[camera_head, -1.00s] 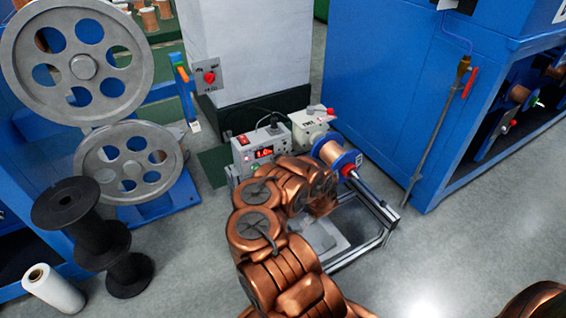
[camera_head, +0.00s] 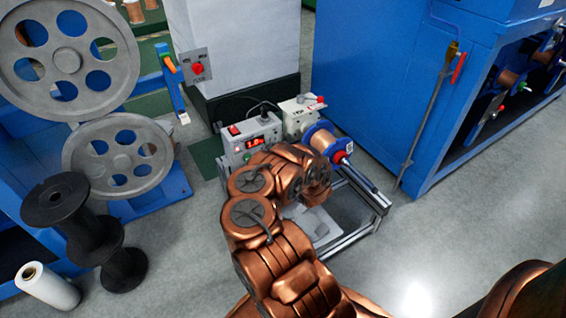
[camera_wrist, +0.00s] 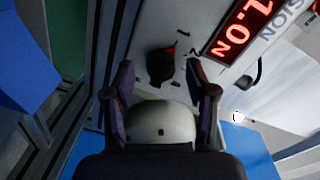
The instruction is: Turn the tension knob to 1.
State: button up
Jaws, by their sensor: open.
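The tension knob (camera_wrist: 160,66) is a small black knob with a red mark on its upper right side, on a pale panel in the wrist view. Small printed scale marks stand to its upper right; I cannot read them surely. The red display (camera_wrist: 240,30) beside it reads 1.0N. My gripper (camera_wrist: 162,94) is open, its two dark fingers apart on either side below the knob, with nothing between the tips. In the head view the control box (camera_head: 231,157) with its lit display (camera_head: 262,143) shows, but my arm hides my gripper and the knob.
A copper wire spool (camera_head: 321,142) stands right of the box on a metal frame (camera_head: 368,222). A blue machine (camera_head: 385,90) is at the right. Black spools (camera_head: 72,222) and a white roll (camera_head: 48,288) stand on the floor at left. Floor at right is clear.

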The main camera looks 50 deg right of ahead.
jog(key=v, duration=0.4)
jog(key=shift+s, duration=0.25)
jog(key=v, duration=0.6)
jog(key=shift+s+a, duration=0.35)
jog(key=shift+r, duration=0.15)
dwell(0.3)
